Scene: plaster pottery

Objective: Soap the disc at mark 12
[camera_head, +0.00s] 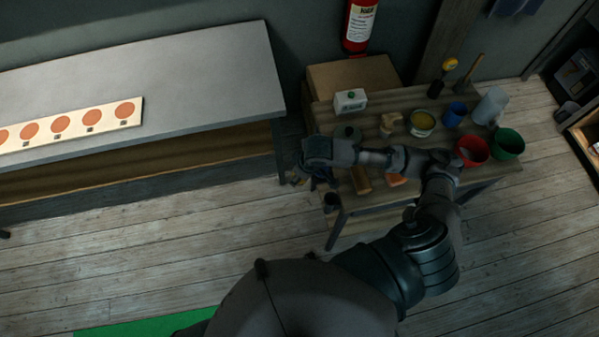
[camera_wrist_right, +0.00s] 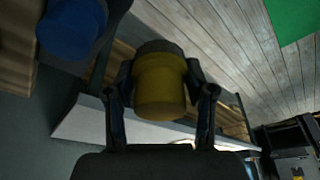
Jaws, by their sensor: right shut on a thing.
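A pale board (camera_head: 12,149) with a row of orange discs (camera_head: 92,116) lies on the grey bench at the left. Small dark marks sit below the discs, too small to read. My right gripper (camera_head: 298,178) is off the left end of the small table, near the bench's right end. In the right wrist view, its fingers are shut on a yellow cylindrical thing (camera_wrist_right: 160,88) with a dark end. In the head view the held thing is mostly hidden. My left gripper is not in view.
The small table (camera_head: 390,200) holds a red bucket (camera_head: 471,150), a green bucket (camera_head: 508,143), a yellow tin (camera_head: 421,123), a blue cup (camera_head: 455,113) and a white box (camera_head: 350,101). The grey bench (camera_head: 200,75) is clear right of the board. A fire extinguisher (camera_head: 359,25) hangs behind.

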